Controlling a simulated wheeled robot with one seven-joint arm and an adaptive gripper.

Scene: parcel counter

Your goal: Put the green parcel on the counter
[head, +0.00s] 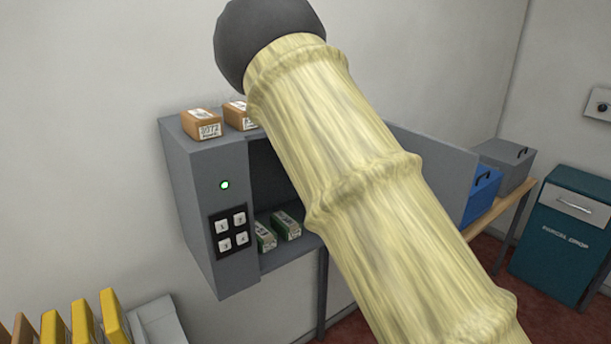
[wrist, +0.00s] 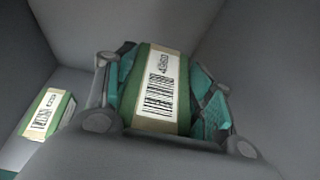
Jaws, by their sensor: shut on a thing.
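In the wrist view my gripper (wrist: 165,95) is shut on a green parcel (wrist: 157,88) with a white barcode label, its fingers on both sides. They are inside a grey compartment. A second green parcel (wrist: 47,114) lies to the left, apart from the fingers. In the head view two green parcels (head: 265,236) (head: 287,226) lie on the floor of the open grey locker (head: 213,165). My arm crosses in front of it and hides my gripper there, so I cannot tell which parcel is held. A wooden-topped surface (head: 505,212), possibly the counter, is at right.
The locker's open door (head: 440,165) stands out to the right, behind my arm. Brown boxes (head: 201,124) sit on the locker. Blue (head: 481,192) and grey (head: 504,161) bins occupy the wooden top. A teal parcel-drop cabinet (head: 562,240) stands at far right; yellow items (head: 84,322) are at lower left.

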